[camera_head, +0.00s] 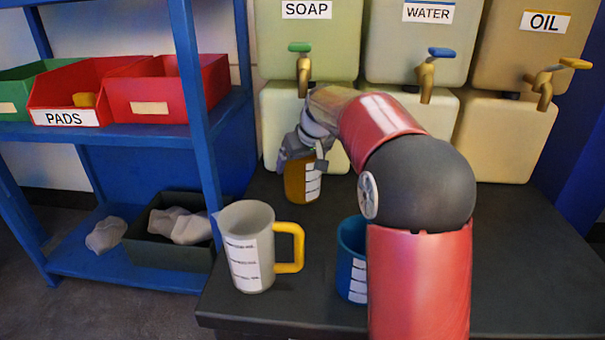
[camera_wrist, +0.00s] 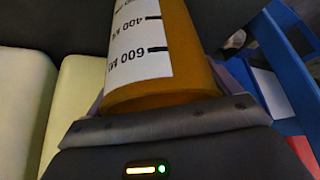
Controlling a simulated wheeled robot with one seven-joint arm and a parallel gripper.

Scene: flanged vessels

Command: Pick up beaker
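An amber-brown beaker (camera_head: 294,182) with a white measuring label stands upright at the back of the dark table, below the soap tap. In the wrist view the beaker (camera_wrist: 188,45) is large and close, its label showing 400 and 600 ml marks. My gripper (camera_head: 302,160) is at the beaker's upper part, with grey finger parts on both sides of it. The wrist view shows finger edges close beside the beaker's near end. Whether the fingers press on it or stand slightly apart cannot be told. The gripper hides the beaker's top in the head view.
A white jug (camera_head: 245,270) with a yellow handle and a blue container (camera_head: 350,250) stand nearer the front. Soap (camera_head: 306,50), water (camera_head: 418,50) and oil (camera_head: 530,45) tanks with taps line the back. A blue shelf (camera_head: 130,135) with bins stands left.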

